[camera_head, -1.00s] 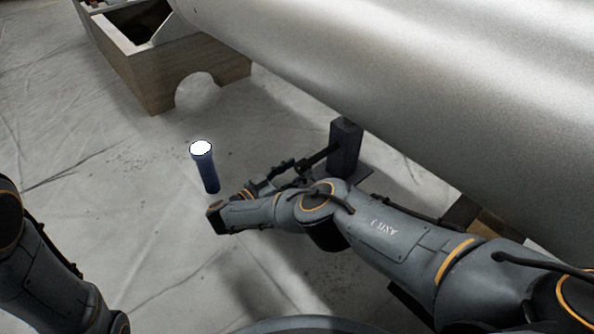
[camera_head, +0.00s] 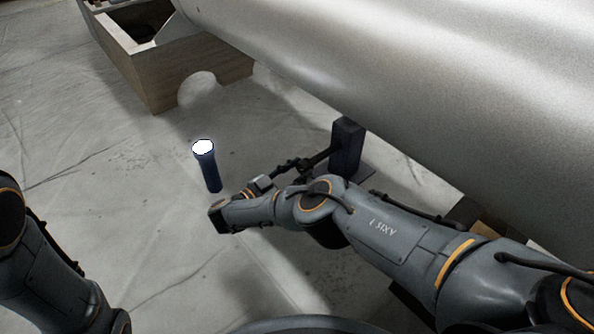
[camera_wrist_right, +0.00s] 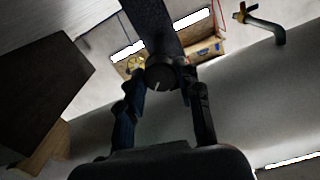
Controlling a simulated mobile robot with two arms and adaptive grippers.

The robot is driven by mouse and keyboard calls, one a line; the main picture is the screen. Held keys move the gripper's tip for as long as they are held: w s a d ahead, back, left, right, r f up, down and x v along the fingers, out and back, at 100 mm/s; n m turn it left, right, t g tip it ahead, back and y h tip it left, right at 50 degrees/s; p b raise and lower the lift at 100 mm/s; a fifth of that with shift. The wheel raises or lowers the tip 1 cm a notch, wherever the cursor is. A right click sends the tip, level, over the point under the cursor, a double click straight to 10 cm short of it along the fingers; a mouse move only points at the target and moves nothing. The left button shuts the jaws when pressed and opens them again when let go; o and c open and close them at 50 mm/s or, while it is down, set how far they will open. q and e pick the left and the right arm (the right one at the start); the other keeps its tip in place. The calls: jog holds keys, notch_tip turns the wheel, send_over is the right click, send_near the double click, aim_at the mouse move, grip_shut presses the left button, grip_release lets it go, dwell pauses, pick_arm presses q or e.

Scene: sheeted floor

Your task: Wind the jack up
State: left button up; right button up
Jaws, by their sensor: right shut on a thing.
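The jack (camera_head: 346,150) is a dark upright post on a flat base, under a big silvery cylinder. A dark crank arm (camera_head: 322,157) reaches from its side toward the left. My right gripper (camera_head: 292,166) is at the outer end of the crank, shut on the crank handle. In the right wrist view the round dark knob of the crank handle (camera_wrist_right: 161,74) sits between the two fingers of this gripper (camera_wrist_right: 165,88). The fingers hide part of the handle in the head view. My left arm shows at the left edge, but its gripper is out of view.
A blue flashlight (camera_head: 206,166) with a bright white top stands on the floor, close to my right wrist. A wooden cradle (camera_head: 165,80) with a round cutout stands at the upper left. The silvery cylinder (camera_head: 400,75) overhangs the jack. The sheeted floor on the left is largely clear.

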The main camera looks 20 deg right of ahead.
jog(key=m, duration=1.3)
jog(key=shift+m, duration=0.4)
jog(key=m, duration=0.6)
jog(key=shift+d, duration=0.1)
jog(key=m, duration=0.6)
jog(key=shift+m+p, duration=0.3)
jog(key=shift+m, duration=0.1)
jog(key=o, duration=1.2)
jog(key=shift+c, duration=0.2)
